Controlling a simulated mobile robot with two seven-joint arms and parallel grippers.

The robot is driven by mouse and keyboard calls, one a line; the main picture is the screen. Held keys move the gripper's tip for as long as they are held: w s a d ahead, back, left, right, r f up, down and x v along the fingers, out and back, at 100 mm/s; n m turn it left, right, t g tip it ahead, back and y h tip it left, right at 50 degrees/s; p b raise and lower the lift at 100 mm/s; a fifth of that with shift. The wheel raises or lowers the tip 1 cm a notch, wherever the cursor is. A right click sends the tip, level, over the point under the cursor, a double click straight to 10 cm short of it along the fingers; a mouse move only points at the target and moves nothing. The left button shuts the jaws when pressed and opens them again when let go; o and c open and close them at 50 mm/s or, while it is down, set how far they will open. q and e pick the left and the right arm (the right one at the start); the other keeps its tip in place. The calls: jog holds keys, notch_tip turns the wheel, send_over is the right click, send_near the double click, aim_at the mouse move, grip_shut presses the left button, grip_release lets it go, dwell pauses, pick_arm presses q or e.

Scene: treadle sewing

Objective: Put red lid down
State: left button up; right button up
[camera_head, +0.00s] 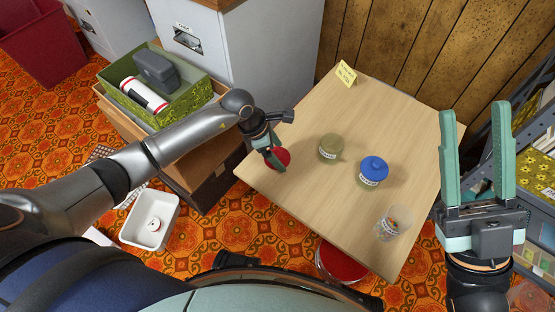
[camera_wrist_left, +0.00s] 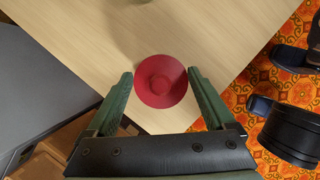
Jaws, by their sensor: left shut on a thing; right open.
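The red lid (camera_head: 284,154) is round with a raised knob, at the left end of the wooden table. It also shows in the left wrist view (camera_wrist_left: 160,82), between the fingertips. My left gripper (camera_head: 274,158) is shut on the lid, with a green finger on each side of it. The lid is at or just above the tabletop; I cannot tell whether it touches. My right gripper (camera_head: 475,112) is open and empty, fingers pointing up, at the right side of the table.
On the table (camera_head: 310,190) stand an olive-topped jar (camera_head: 330,148), a blue-lidded jar (camera_head: 373,171), and a clear jar (camera_head: 392,224) with small items, seemingly without a lid. A yellow note (camera_head: 346,73) stands at the back. The table's front left is bare. Shelves (camera_head: 535,170) stand right.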

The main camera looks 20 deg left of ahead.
pick_arm(q)
jog(key=shift+f+b, duration=0.45)
jog(key=shift+f, duration=0.95)
pick_arm(e)
jog(key=shift+a+f, duration=0.15)
jog(key=shift+f, duration=0.75)
pick_arm(q)
jog(key=shift+s, duration=0.1)
jog(key=shift+f, duration=0.2)
jog(key=o, duration=1)
pick_arm(e)
jog(key=shift+f, duration=0.1)
